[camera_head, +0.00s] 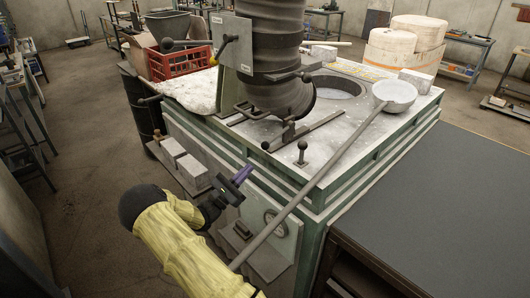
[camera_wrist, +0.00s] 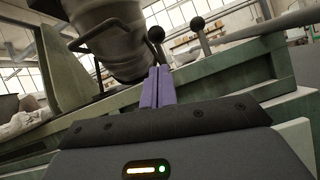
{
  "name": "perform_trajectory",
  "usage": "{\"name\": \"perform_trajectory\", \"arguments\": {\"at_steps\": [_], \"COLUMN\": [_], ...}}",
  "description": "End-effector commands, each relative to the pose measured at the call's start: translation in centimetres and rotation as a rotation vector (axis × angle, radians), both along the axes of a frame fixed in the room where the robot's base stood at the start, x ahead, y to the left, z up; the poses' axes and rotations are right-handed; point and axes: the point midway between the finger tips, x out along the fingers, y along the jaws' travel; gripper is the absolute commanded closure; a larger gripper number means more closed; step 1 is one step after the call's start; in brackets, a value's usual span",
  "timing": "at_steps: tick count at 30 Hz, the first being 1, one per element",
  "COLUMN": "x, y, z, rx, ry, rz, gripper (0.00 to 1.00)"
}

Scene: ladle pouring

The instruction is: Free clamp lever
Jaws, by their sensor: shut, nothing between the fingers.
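Several levers with black ball knobs are in view; I cannot tell which one is the clamp lever. One knobbed bar (camera_head: 267,145) lies low across the furnace top at the foot of the large duct. A short upright knobbed lever (camera_head: 302,150) stands on the furnace top near the front corner. Two ball knobs, one left (camera_wrist: 157,34) and one right (camera_wrist: 198,24), show beyond my fingertips in the wrist view. My gripper (camera_head: 244,173) is in front of the furnace's front side, apart from the levers. Its purple fingers (camera_wrist: 158,70) are shut and empty.
A ladle (camera_head: 395,93) rests bowl-up by the round opening, its long handle (camera_head: 310,190) slanting down past my arm. The duct (camera_head: 275,60) rises over the furnace. Bricks (camera_head: 185,163) sit on a front ledge. A dark table (camera_head: 440,210) stands at right.

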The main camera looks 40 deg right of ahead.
Motion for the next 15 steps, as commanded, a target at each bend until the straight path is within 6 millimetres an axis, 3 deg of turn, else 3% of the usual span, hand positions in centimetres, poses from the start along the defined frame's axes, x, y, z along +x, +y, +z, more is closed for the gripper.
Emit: {"name": "perform_trajectory", "arguments": {"at_steps": [8,15], "x": [0.0,0.0], "y": [-1.8,-5.4], "z": [1.2,3.3], "rx": [0.001,0.001], "ry": [-0.001,-0.001], "rz": [-0.003,-0.004], "gripper": [1.00,1.00]}}
